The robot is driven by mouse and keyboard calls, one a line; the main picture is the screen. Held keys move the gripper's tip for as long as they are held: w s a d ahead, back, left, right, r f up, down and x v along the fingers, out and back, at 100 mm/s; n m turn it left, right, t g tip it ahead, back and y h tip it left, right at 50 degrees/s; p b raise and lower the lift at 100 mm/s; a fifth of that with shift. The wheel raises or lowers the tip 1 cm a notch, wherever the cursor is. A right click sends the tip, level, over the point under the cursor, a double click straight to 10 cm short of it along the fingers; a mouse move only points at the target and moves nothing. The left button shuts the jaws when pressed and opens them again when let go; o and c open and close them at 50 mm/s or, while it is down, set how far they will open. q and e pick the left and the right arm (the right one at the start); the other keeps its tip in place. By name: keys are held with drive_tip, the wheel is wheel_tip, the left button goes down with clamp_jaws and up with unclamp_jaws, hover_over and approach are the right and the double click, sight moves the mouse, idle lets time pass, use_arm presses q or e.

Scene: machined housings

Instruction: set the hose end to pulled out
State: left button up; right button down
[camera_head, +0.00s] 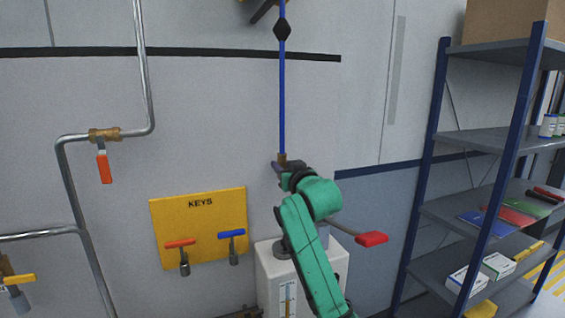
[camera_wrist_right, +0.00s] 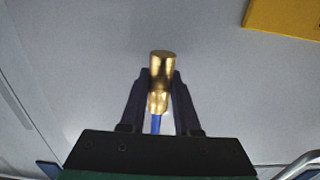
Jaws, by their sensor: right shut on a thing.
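A blue hose (camera_head: 282,100) hangs straight down from a reel near the top of the head view, with a black diamond-shaped stop (camera_head: 282,29) high on it. Its brass hose end (camera_head: 283,158) is at the bottom of the blue line. My right gripper (camera_head: 281,166) is shut on the hose end. In the right wrist view the brass end (camera_wrist_right: 161,72) sits between the two dark fingers (camera_wrist_right: 155,100), with a short piece of blue hose below it in the picture. My left gripper is not in view.
A yellow KEYS board (camera_head: 205,205) with red and blue handled keys hangs on the wall. A white box (camera_head: 268,275) and a red-ended lever (camera_head: 371,239) are close to my right arm. A blue shelf rack (camera_head: 437,140) stands right; pipes run left.

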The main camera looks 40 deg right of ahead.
wheel_tip(320, 180, down, 8)
drive_tip(key=b, duration=0.3)
drive_tip(key=shift+w+r, duration=0.1)
drive_tip(key=shift+r, duration=0.05)
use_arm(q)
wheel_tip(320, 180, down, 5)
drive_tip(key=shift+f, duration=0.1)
use_arm(e)
drive_tip(key=c, duration=0.6)
unclamp_jaws()
